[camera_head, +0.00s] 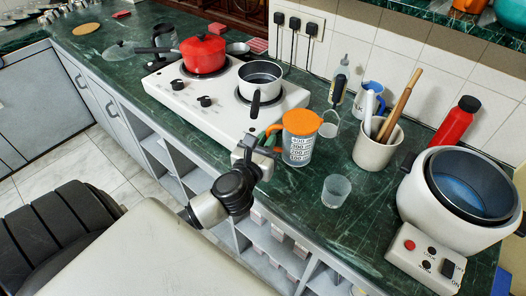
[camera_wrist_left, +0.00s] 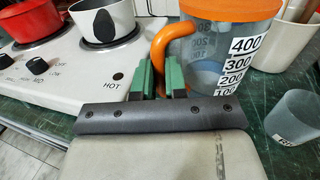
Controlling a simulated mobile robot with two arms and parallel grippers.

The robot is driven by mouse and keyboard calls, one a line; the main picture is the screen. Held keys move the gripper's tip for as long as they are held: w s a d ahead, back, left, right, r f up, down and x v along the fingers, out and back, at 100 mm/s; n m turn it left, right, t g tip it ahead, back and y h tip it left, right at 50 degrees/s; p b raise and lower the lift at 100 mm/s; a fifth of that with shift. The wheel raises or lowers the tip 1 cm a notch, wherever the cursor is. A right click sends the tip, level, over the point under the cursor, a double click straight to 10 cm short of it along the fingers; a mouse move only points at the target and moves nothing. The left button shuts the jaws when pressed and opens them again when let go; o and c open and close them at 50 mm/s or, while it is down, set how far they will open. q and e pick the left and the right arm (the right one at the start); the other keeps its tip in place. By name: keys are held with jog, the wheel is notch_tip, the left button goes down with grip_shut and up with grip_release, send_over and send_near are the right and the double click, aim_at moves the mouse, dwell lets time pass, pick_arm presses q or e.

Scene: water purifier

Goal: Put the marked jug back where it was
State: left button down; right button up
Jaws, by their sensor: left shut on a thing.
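The marked jug (camera_head: 298,142) is clear, with an orange rim, an orange handle and printed numbers. It is upright at the counter, right of the hob; I cannot tell whether its base touches the surface. It fills the upper right of the left wrist view (camera_wrist_left: 232,50). My left gripper (camera_head: 262,146) is shut on its handle from the left. In the left wrist view the green fingers (camera_wrist_left: 158,78) sit on either side of the handle's lower part (camera_wrist_left: 160,42). My right gripper is not in view.
The white hob (camera_head: 225,105) carries a red pot (camera_head: 203,54) and a white saucepan (camera_head: 260,73). A small glass (camera_head: 335,191) stands right of the jug. Behind are a utensil holder (camera_head: 377,149), blue cup (camera_head: 367,99) and red bottle (camera_head: 456,124); a cooker (camera_head: 413,205) is far right.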

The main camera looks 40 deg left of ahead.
pick_arm(q)
jog(key=f, duration=0.1)
jog(key=a+f+b, duration=0.1)
jog(key=f, duration=0.1)
jog(key=a+f, duration=0.1)
jog(key=f, duration=0.1)
jog(key=shift+w+b, duration=0.25)
jog(key=shift+b, duration=0.15)
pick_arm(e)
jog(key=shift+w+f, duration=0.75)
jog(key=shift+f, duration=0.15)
pick_arm(q)
jog(key=shift+f, duration=0.1)
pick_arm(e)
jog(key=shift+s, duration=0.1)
pick_arm(q)
jog(key=shift+f, duration=0.15)
jog(key=c, duration=1.2)
grip_release()
jog(key=shift+o, duration=0.2)
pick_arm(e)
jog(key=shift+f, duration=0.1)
